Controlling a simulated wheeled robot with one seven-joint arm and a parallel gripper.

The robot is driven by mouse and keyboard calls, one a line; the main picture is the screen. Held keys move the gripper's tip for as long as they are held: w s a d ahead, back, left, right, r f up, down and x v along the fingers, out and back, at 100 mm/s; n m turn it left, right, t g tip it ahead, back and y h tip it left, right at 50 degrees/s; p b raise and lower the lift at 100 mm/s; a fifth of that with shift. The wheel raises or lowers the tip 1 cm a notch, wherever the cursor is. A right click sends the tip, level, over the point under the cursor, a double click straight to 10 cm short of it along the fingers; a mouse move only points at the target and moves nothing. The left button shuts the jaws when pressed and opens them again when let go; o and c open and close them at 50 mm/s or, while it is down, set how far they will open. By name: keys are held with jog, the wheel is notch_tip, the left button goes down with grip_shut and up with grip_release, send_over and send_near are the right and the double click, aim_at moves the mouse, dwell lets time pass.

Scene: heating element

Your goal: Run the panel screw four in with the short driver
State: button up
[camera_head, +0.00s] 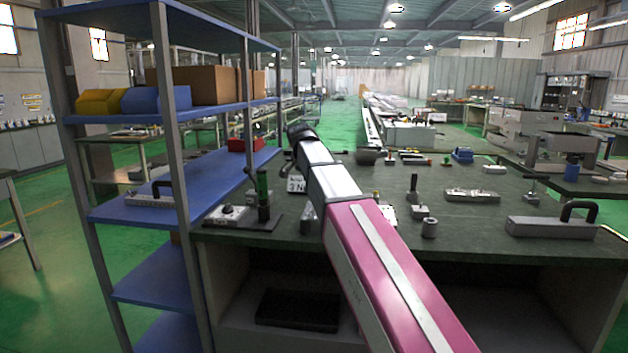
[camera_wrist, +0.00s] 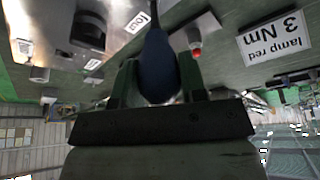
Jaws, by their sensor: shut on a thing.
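In the wrist view my gripper (camera_wrist: 158,88) is shut on a driver with a dark blue, tapering handle (camera_wrist: 157,62). The handle points to the top of the picture, over a metallic surface beside a small label reading "four" (camera_wrist: 138,22). The driver's tip and any screw under it are not visible, so I cannot tell whether they touch. A sign reading "lamp red 3 Nm" (camera_wrist: 272,38) appears upside down at the right, and a small red lamp (camera_wrist: 196,51) is left of it. In the head view my arm hides the gripper and the work spot.
The dark workbench (camera_head: 470,231) holds a green-handled tool in an upright stand (camera_head: 263,192), a grey box with a black knob (camera_head: 227,214), a small grey cylinder (camera_head: 429,228) and a block with a black handle (camera_head: 548,227). A blue shelf unit (camera_head: 125,208) stands close at left.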

dwell(0.3)
jog(key=m+g+h, duration=0.1)
jog(key=m, duration=0.3)
jog(key=shift+r, duration=0.15)
dwell(0.3)
jog(key=shift+r, duration=0.25)
jog(key=n+t, duration=0.1)
jog(key=n, duration=0.2)
jog(key=shift+n+y, duration=0.4)
jog(key=shift+n+t+y, duration=0.3)
jog(key=shift+n+y, duration=0.1)
jog(key=shift+n, duration=0.5)
jog(key=shift+n+t+y, duration=0.3)
jog(key=shift+n, duration=0.8)
